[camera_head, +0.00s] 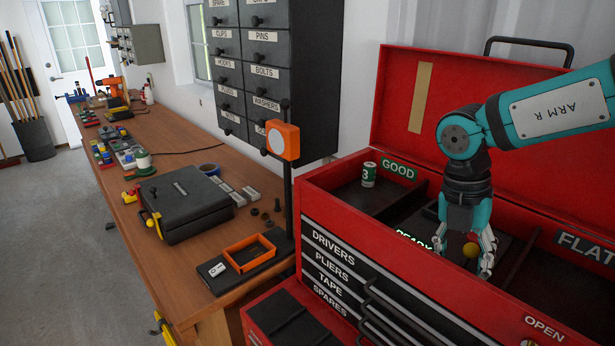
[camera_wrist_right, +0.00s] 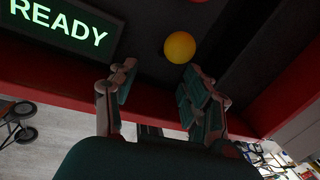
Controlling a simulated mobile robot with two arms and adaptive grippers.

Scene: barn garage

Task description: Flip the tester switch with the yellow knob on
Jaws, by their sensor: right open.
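The yellow knob (camera_head: 470,250) is a small ball inside the open red tool chest (camera_head: 365,235), by the lit READY sign (camera_head: 412,240). In the right wrist view the yellow knob (camera_wrist_right: 180,47) is just beyond my fingertips, nearer the right finger, with the READY sign (camera_wrist_right: 60,25) to its left. My right gripper (camera_head: 464,246) points down into the chest, its fingers apart and empty; it also shows in the wrist view (camera_wrist_right: 158,84). I cannot tell the switch lever's position; its base is mostly hidden. My left gripper is out of view.
The chest's raised lid (camera_head: 470,110) stands behind my right arm. A wooden bench (camera_head: 200,262) at the left holds a black case (camera_head: 186,200) and an orange tray (camera_head: 249,253).

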